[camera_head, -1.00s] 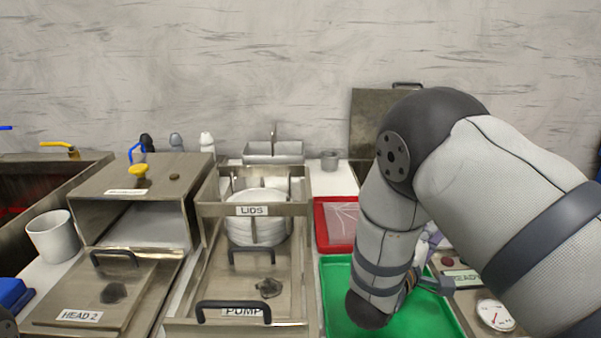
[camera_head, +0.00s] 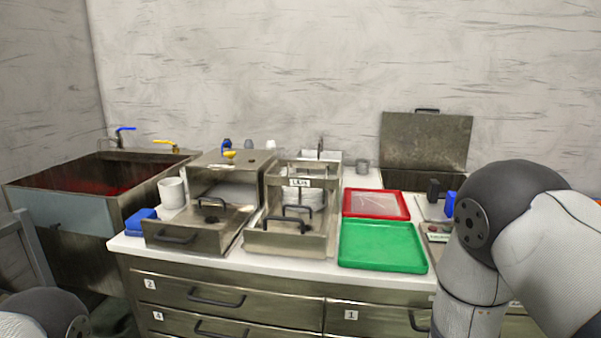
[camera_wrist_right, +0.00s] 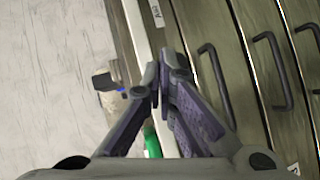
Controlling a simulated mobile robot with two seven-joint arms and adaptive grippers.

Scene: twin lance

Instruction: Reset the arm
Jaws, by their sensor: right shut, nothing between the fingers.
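My right arm (camera_head: 505,235) comes in at the lower right of the head view, in front of the counter's right end. Its gripper is below the frame there. In the right wrist view my right gripper (camera_wrist_right: 160,77) has its fingertips together with nothing between them. It is apart from the counter edge and drawer fronts behind it. A rounded part of my left arm (camera_head: 40,318) shows at the lower left of the head view; the left gripper is out of view.
The white counter (camera_head: 230,266) carries a green tray (camera_head: 380,248), a red tray (camera_head: 375,204), metal bins (camera_head: 285,242), a white cup (camera_head: 172,193) and a blue block (camera_head: 140,222). Drawers with handles (camera_head: 217,300) are below. A sink (camera_head: 65,210) stands left. Floor space before the drawers looks clear.

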